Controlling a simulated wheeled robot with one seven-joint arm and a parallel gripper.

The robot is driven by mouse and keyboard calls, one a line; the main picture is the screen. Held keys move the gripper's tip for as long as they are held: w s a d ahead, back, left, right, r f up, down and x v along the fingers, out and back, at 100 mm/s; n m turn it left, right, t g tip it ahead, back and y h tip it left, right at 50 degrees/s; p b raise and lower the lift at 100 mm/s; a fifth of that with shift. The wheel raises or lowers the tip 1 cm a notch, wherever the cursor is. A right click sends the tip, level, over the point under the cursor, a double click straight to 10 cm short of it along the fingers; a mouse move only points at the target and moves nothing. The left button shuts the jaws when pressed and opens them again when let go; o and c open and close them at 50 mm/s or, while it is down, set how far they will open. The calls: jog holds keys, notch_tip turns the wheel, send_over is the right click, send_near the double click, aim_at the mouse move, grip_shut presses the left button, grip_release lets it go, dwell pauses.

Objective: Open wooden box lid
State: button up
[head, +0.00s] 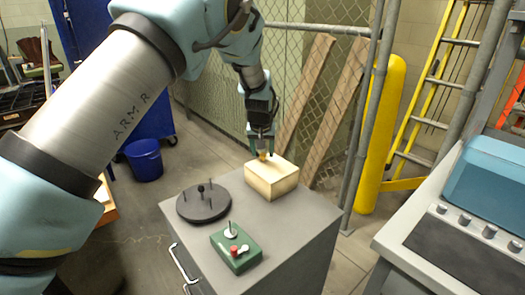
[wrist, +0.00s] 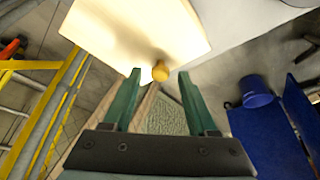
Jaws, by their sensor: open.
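The wooden box (head: 271,181) is pale and block-shaped, and sits at the back of a grey cabinet top (head: 292,234). Its lid looks closed. A small yellow-brown knob (head: 262,155) shows at the box's far edge. In the wrist view the box (wrist: 135,30) fills the top, and the knob (wrist: 160,71) lies between the fingertips, slightly beyond them. My gripper (head: 262,142) points down just above the knob. In the wrist view my gripper (wrist: 160,75) has its two green fingers apart, with a gap on both sides of the knob. Contact with the lid cannot be told.
A dark round disc with pegs (head: 203,202) and a green box with a red button (head: 236,248) share the cabinet top. A mesh fence (head: 300,70) and leaning planks stand behind. A blue bucket (head: 145,160) is on the floor at left. A workbench (head: 455,220) is at right.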

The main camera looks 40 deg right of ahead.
grip_shut()
dwell(0.3)
dwell(1.0)
